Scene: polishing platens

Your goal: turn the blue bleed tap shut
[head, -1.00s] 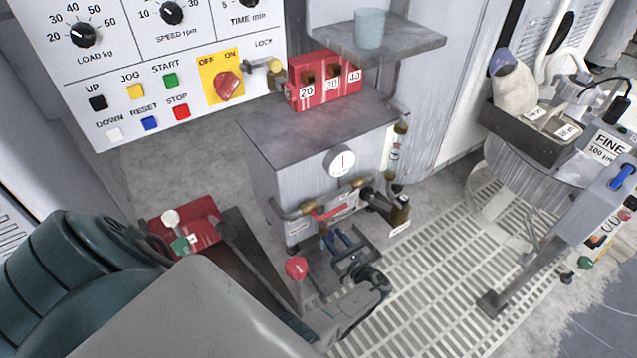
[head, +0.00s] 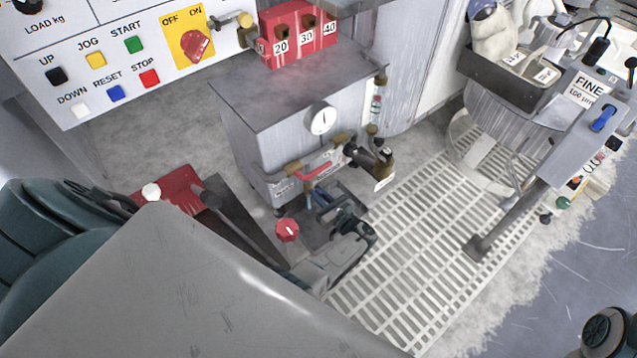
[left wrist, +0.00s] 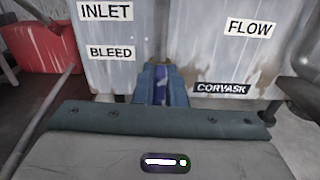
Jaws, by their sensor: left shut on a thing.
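The grey tank (head: 245,150) carries INLET, BLEED and FLOW labels, which read clearly in the left wrist view. My left gripper (head: 327,203) is low at the tank's front, below the red-handled valve (head: 314,170). In the left wrist view its blue fingers (left wrist: 162,88) point at the tank front just right of the BLEED label (left wrist: 111,53). They are shut on a narrow darker blue piece between them, the blue bleed tap (left wrist: 163,84). The fingers hide most of the tap, so its angle is hard to tell.
A gauge (head: 322,118) and a brass fitting (head: 372,158) stick out from the tank front. A red knob (head: 287,230) stands near my left wrist. A red box (head: 175,190) lies to the left. Open floor grating (head: 420,240) lies to the right.

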